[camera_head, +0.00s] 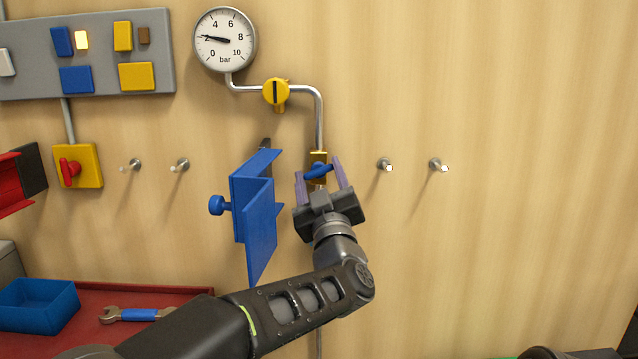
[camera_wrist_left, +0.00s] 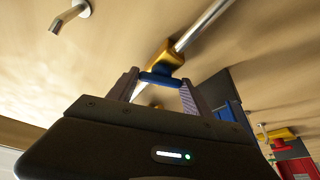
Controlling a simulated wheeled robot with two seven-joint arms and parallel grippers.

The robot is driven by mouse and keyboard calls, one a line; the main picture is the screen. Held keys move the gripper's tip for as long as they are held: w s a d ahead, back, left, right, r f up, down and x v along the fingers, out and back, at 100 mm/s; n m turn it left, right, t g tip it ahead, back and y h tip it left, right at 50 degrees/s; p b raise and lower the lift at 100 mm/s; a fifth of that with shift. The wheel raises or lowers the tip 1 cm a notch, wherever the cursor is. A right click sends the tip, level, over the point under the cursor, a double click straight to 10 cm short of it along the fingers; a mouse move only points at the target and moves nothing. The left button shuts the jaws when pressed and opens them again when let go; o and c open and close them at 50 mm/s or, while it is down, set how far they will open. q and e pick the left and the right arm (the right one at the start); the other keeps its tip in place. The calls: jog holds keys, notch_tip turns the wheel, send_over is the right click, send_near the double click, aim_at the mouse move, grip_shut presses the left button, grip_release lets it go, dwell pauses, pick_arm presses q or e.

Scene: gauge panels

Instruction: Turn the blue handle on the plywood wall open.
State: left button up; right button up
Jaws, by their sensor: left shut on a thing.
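The blue handle (camera_head: 318,171) sits on a brass valve body (camera_head: 318,157) on the pipe at the middle of the plywood wall (camera_head: 520,90). It lies roughly crosswise to the vertical pipe, slightly tilted. My left gripper (camera_head: 321,174) is shut on the handle, with one finger on each side of it. In the left wrist view the handle (camera_wrist_left: 160,79) shows between the two fingertips, in front of the brass body (camera_wrist_left: 163,58). My right gripper is not in view.
A blue angled bracket with a knob (camera_head: 258,205) stands out from the wall just left of my gripper. A gauge (camera_head: 224,39) reads about 2 bar above a yellow valve (camera_head: 276,92). Hooks (camera_head: 385,164) flank the pipe. A red tray (camera_head: 195,291) holds a wrench (camera_head: 137,314).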

pick_arm(q)
jog(key=shift+n+g+y, duration=0.5)
jog(key=shift+n+y, duration=0.2)
jog(key=shift+n, duration=0.9)
jog(key=o, duration=1.4)
jog(key=shift+c, duration=0.2)
jog(key=b+v, duration=0.1)
jog(key=v, duration=0.6)
jog(key=shift+s+d, duration=0.15)
jog(key=shift+s, duration=0.2)
jog(key=shift+f, duration=0.15)
